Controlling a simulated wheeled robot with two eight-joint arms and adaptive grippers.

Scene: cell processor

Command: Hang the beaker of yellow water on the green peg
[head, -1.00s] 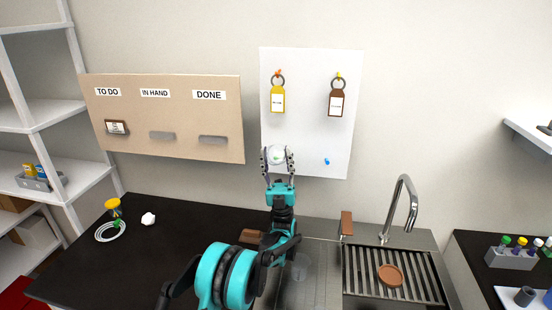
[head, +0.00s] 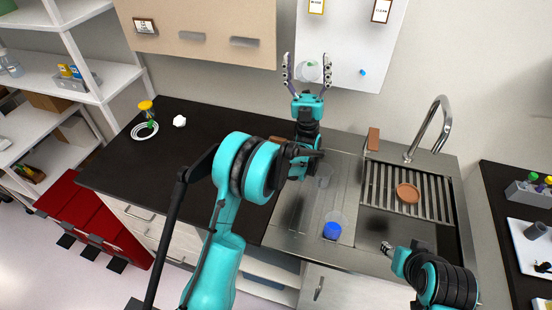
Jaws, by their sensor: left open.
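My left gripper (head: 308,62) is raised in front of the white pegboard (head: 348,50), fingers up and spread. A round, whitish, see-through thing (head: 311,72) with a green spot (head: 312,64) shows between the fingers. It may be a beaker at the green peg; I cannot tell whether it hangs there or touches the fingers, and no yellow shows in it. A small yellow-topped vessel (head: 146,106) stands on the dark counter at the left. My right gripper (head: 386,247) is low at the right, over the counter's front; its jaws are unclear.
A blue-filled beaker (head: 332,230) and a clear one (head: 325,172) stand on the steel counter. A faucet (head: 432,125) and a drain rack (head: 380,200) with a brown disc (head: 407,193) are right. A blue peg (head: 362,72) sits bare. A white coil (head: 145,131) lies left.

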